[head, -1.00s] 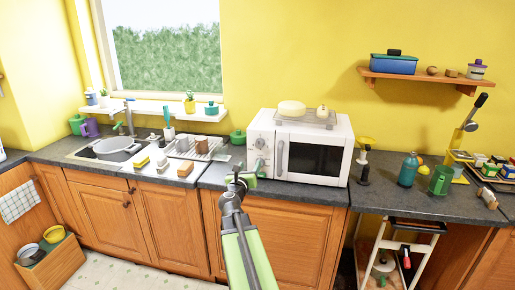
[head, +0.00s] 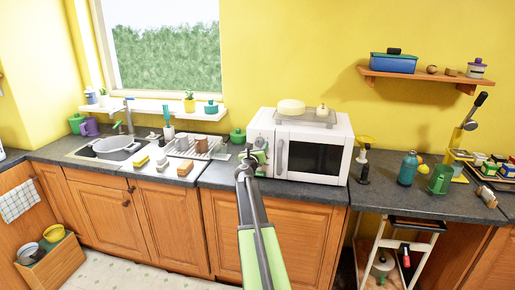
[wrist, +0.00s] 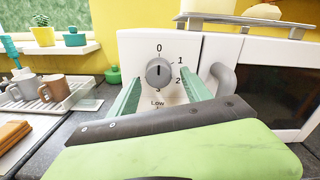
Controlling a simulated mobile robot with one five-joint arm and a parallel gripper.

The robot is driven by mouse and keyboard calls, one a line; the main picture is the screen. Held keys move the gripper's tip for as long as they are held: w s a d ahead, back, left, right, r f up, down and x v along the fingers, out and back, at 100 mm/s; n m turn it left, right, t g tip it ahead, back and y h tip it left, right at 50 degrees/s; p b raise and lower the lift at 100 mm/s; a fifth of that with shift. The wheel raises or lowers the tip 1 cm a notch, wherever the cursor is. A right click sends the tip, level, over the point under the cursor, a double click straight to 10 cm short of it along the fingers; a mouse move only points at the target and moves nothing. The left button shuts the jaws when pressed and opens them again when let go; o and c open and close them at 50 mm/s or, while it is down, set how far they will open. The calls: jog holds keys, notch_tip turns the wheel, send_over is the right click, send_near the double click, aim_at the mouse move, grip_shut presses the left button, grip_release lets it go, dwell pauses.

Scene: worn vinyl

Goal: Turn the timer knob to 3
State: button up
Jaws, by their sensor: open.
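The white microwave (head: 345,140) stands on the counter, its control panel on the left. In the wrist view the dark grey timer knob (wrist: 159,72) sits on this panel, with 0 above, 1 and 2 at the right and 3 below. Its pale mark appears to point up toward 0. A "Low" label shows beneath, belonging to a lower control that is hidden. My gripper (wrist: 161,80) is open, with one green finger on each side of and slightly below the knob; contact cannot be told. In the head view my gripper (head: 252,162) covers part of the panel.
A tray (head: 305,122) with food lies on top of the microwave. The door handle (wrist: 222,82) is close to my right finger. A dish rack (head: 200,150) and a green pot (head: 237,136) stand left of the microwave. Bottles and a mug (head: 440,180) stand at right.

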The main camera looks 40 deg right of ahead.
jog(key=shift+w+d, duration=0.2)
jog(key=shift+d, duration=0.15)
grip_shut()
jog(key=shift+a, duration=0.2)
jog(key=shift+d, duration=0.1)
